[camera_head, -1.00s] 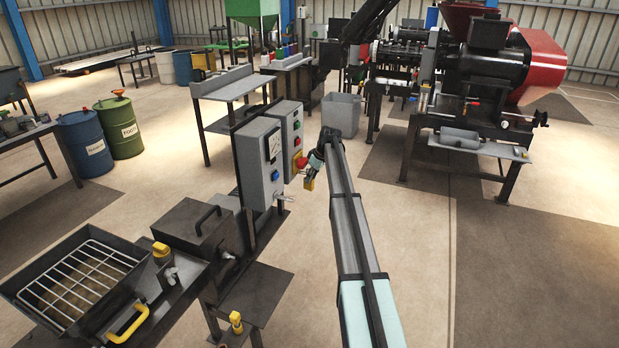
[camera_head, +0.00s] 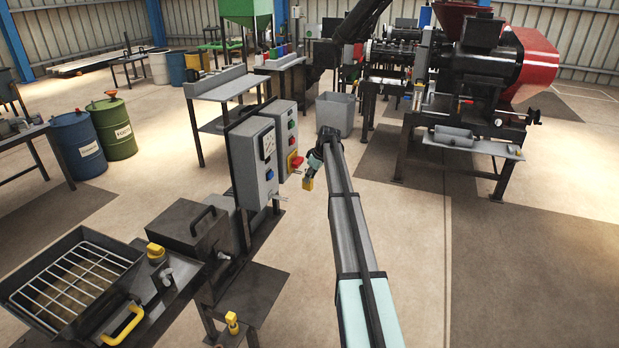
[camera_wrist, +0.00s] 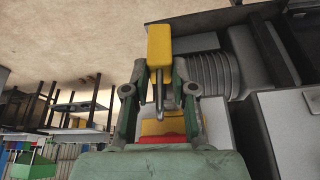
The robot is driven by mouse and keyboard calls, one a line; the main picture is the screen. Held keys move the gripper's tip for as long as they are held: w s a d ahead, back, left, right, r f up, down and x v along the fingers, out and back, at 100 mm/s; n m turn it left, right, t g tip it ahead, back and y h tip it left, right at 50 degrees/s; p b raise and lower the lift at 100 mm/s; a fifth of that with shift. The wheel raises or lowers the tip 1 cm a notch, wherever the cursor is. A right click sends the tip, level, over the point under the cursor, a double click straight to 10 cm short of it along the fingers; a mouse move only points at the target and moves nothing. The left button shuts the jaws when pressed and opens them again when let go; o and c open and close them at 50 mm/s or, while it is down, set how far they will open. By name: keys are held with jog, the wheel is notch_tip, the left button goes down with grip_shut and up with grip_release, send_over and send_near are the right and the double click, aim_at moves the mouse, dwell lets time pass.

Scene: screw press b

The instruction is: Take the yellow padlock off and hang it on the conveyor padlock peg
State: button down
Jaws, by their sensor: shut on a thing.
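My gripper (camera_head: 311,173) is shut on the yellow padlock (camera_head: 308,185), to the right of the grey control boxes (camera_head: 285,132). In the wrist view the padlock (camera_wrist: 159,47) hangs out beyond my fingertips (camera_wrist: 161,84), and its metal shackle shows between the fingers. The padlock looks clear of the boxes in the head view. A red and yellow switch (camera_head: 295,161) sits on the nearer side of the box front; red and yellow also show behind my fingers in the wrist view (camera_wrist: 163,126). I cannot make out the conveyor padlock peg.
A tray with a wire rack (camera_head: 75,283) and a dark lidded box (camera_head: 187,228) stand at lower left. Another small yellow item (camera_head: 232,322) sits low at the front. A grey bin (camera_head: 336,112) and the red and black press (camera_head: 490,70) stand further back.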

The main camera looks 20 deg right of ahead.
jog(key=shift+s+d+b, duration=0.3)
jog(key=shift+s+d, duration=0.85)
jog(key=shift+s, duration=0.05)
jog(key=s+a+n, duration=0.1)
jog(key=s+a, duration=0.3)
jog(key=s, duration=0.5)
jog(key=s+a+n+b, duration=0.1)
jog(key=s+a, duration=0.4)
jog(key=s, duration=0.4)
jog(key=shift+s+y, duration=0.2)
jog(key=shift+y, duration=0.1)
jog(key=shift+w+a, duration=0.1)
jog(key=shift+w+a, duration=1.9)
jog(key=shift+w, duration=0.05)
jog(key=shift+w+a+b, duration=0.15)
jog(key=shift+w+b, duration=0.05)
jog(key=shift+b, duration=0.15)
jog(key=shift+w+a, duration=0.85)
jog(key=shift+w, duration=0.05)
